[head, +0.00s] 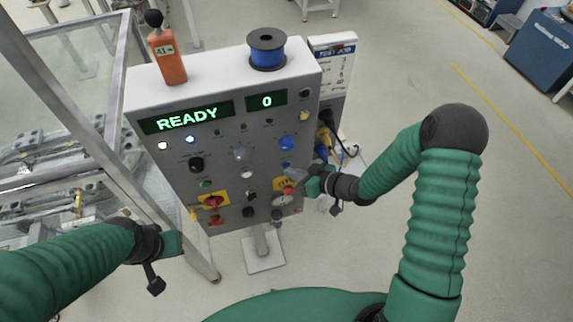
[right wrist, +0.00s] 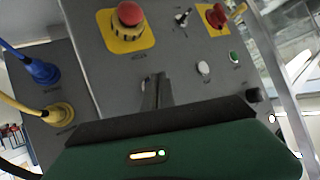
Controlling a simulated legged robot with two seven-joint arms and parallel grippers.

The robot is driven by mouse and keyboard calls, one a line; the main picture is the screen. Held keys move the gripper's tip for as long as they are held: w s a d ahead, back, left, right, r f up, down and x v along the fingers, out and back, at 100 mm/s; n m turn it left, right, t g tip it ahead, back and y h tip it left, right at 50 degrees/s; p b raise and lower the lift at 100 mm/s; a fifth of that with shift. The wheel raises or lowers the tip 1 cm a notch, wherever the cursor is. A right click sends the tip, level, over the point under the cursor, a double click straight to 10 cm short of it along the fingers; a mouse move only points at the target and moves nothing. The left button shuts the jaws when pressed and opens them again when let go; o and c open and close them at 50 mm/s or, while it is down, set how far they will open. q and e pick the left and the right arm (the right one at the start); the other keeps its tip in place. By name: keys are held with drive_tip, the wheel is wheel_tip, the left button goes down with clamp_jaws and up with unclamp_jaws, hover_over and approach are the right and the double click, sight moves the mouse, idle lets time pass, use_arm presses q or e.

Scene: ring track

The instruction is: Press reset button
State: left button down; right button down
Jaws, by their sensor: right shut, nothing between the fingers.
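The grey control panel (head: 222,160) stands in front of me with buttons, knobs and lit displays. The labels are too small to tell which control is the reset button. My right gripper (head: 292,176) is at the panel's lower right, by the red mushroom button (head: 289,190) on its yellow plate. In the right wrist view the shut, empty fingers (right wrist: 156,90) point at the panel face, below the red mushroom button (right wrist: 128,14) and left of a white button (right wrist: 204,68). Contact cannot be told. My left gripper (head: 173,243) is lower left, away from the panel; its fingers are unclear.
The displays read READY (head: 187,118) and 0 (head: 267,101). An orange handheld unit (head: 168,58) and a blue spool (head: 267,50) stand on top. A metal frame (head: 95,140) is close on the left. Blue (right wrist: 42,70) and yellow (right wrist: 60,113) plugs sit beside the right gripper.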

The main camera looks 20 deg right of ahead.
drive_tip(key=shift+s, duration=0.35)
drive_tip(key=s, duration=0.5)
drive_tip(key=shift+d, duration=0.1)
idle(0.7)
drive_tip(key=s+d+f+m+g+h+b, duration=0.35)
drive_tip(key=d+f+h+b, duration=0.25)
drive_tip(key=d+h+b, duration=0.3)
drive_tip(key=s+a+r+m+g+y+b, duration=0.1)
drive_tip(key=s+a+g+b, duration=0.2)
drive_tip(key=s, duration=0.6)
drive_tip(key=shift+a+m+b, duration=0.35)
drive_tip(key=shift+a+b, duration=0.15)
drive_tip(key=shift+a, duration=0.05)
